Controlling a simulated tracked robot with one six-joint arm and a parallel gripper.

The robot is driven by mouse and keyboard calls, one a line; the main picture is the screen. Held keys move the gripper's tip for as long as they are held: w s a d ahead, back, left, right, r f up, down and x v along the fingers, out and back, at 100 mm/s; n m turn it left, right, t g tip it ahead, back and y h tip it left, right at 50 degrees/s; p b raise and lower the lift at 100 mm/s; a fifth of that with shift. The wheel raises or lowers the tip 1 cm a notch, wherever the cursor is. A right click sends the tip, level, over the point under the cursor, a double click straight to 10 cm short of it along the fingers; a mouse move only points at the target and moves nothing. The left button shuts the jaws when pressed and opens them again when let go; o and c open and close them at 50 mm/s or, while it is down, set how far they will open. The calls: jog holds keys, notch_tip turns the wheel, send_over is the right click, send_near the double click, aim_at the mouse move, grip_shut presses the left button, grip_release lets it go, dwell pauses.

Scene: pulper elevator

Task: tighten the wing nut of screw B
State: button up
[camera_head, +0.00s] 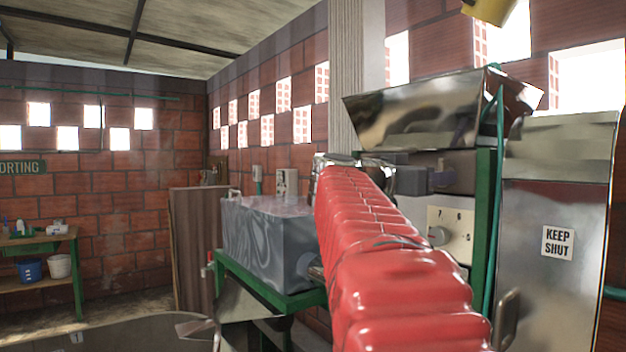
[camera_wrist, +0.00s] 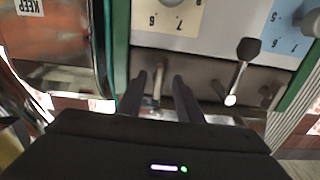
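My gripper (camera_wrist: 159,90) shows in the wrist view as two dark fingers spread apart, reaching to the lower part of a control panel. A slim metal piece (camera_wrist: 158,84), perhaps the wing nut or its screw, shows in the gap between the fingers. I cannot tell whether they touch it. No letter B is readable, so I cannot tell which screw this is. In the head view my red-sleeved arm hides most of the panel, and the fingers are small and dark near its upper part.
A lever with a black knob (camera_wrist: 249,49) stands right of the fingers in the wrist view. A numbered cream plate with a dial (camera_head: 438,236) is on the panel. A metal hopper (camera_head: 420,115) is above; a "KEEP SHUT" door (camera_head: 555,190) is at right.

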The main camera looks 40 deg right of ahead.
jog(key=w+a, duration=0.2)
jog(key=a, duration=1)
jog(key=shift+a, duration=0.35)
jog(key=shift+f, duration=0.1)
jog(key=w+a+f+n+t+y, duration=0.25)
jog(key=f+n, duration=0.25)
jog(key=f, duration=0.4)
jog(key=w+a+f+n+t+y, duration=0.1)
jog(key=w+a+f+n+y, duration=0.25)
jog(key=f, duration=0.55)
jog(key=w+a+f+n+t+y, duration=0.2)
jog(key=a+f+n, duration=0.25)
jog(key=f, duration=0.45)
jog(key=s+a+f+n+t+y, duration=0.1)
jog(key=s+a+f+n+y, duration=0.1)
jog(key=a+f, duration=0.4)
jog(key=s+a+f+n+t+y, duration=0.1)
jog(key=a+f+y, duration=0.3)
jog(key=a, duration=0.7)
jog(key=s+a+f+n+t+y, duration=0.1)
jog(key=s+a+f+n+y, duration=0.2)
jog(key=a+f, duration=0.5)
jog(key=shift+s+a+n+y, duration=0.25)
jog(key=shift+a+n+y, duration=0.15)
jog(key=shift+a+n, duration=0.15)
